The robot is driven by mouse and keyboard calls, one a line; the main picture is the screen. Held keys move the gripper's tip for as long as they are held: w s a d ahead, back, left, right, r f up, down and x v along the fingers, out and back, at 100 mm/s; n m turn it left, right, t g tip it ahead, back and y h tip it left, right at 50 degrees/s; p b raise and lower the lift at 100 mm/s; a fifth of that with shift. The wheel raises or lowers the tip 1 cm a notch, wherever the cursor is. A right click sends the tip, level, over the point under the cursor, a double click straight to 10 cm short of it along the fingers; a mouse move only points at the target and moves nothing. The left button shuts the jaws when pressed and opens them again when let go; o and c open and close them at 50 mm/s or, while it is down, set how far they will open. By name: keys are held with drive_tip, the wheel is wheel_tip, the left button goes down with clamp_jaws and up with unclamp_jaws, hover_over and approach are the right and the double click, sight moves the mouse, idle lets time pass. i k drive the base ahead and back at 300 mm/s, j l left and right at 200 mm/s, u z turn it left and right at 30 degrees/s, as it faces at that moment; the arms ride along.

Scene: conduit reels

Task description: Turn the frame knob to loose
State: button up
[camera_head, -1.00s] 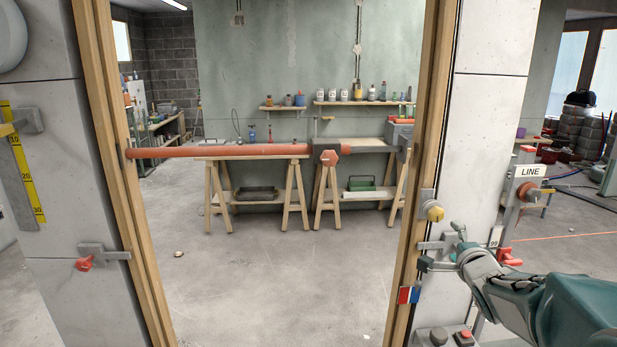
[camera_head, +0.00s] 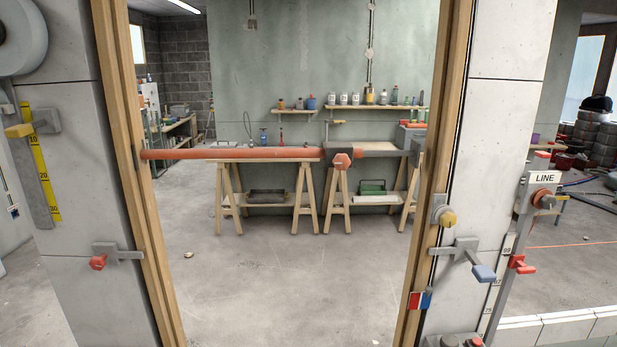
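A red, white and blue plate (camera_head: 419,300) is on the post beneath. My gripper is not in view, so I cannot see whether it is open or shut.
An orange bar (camera_head: 230,154) with a hexagonal red-orange knob (camera_head: 342,161) crosses the opening. A red-ended lever (camera_head: 98,262) is on the left wall. A LINE-labelled post (camera_head: 523,215) with an orange knob stands at right.

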sight(98, 264)
drive_tip(key=u, duration=1.5)
